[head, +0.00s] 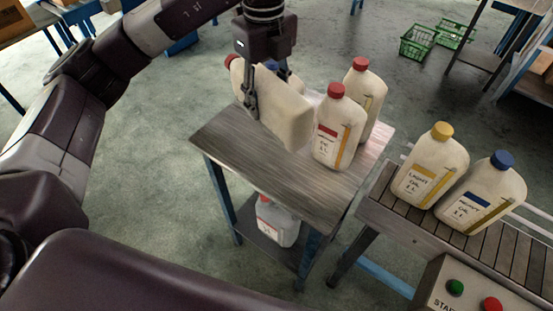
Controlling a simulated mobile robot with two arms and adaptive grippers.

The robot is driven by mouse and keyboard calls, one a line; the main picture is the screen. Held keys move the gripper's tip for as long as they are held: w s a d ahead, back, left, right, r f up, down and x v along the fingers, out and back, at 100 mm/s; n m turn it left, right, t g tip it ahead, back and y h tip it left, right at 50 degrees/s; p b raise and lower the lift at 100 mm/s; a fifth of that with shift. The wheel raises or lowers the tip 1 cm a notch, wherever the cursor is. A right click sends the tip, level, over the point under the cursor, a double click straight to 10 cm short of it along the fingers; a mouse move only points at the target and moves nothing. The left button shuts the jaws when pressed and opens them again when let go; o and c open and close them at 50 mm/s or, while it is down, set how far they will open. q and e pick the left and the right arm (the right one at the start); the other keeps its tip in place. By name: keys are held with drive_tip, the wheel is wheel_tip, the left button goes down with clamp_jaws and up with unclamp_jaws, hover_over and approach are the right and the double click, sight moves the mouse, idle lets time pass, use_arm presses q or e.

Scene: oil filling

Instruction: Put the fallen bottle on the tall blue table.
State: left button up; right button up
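My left gripper (251,103) points down over the tall blue table (235,147), with its fingers around a white bottle (284,112). The table has a grey-brown top and blue legs. A red-capped bottle (336,130) stands upright just right of the held one, with another red-capped bottle (371,88) behind it. My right gripper is out of view.
A white container (277,224) stands on the table's lower shelf. At right, a slatted conveyor (398,220) carries a yellow-capped bottle (430,167) and a blue-capped bottle (481,197), with a button box (446,290) in front. Green baskets (418,43) lie on the far floor. The tabletop's front left is clear.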

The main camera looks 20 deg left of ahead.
use_arm(q)
drive_tip(key=shift+w+d+r+n, duration=0.1)
drive_tip(key=shift+w+r+n, duration=0.2)
drive_tip(key=shift+r+n, duration=0.25)
drive_tip(key=shift+w+d+r+n, duration=0.1)
drive_tip(key=shift+w+r+n, duration=0.2)
drive_tip(key=shift+n, duration=0.35)
wheel_tip(320, 180, down, 20)
drive_tip(key=p, duration=0.4)
drive_tip(key=shift+s+r, duration=0.1)
drive_tip(key=shift+a, duration=0.1)
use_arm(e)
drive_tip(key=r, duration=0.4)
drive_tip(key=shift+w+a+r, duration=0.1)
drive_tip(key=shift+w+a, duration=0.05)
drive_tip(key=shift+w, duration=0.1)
use_arm(q)
drive_tip(key=o, duration=1.2)
drive_tip(key=shift+c, duration=0.2)
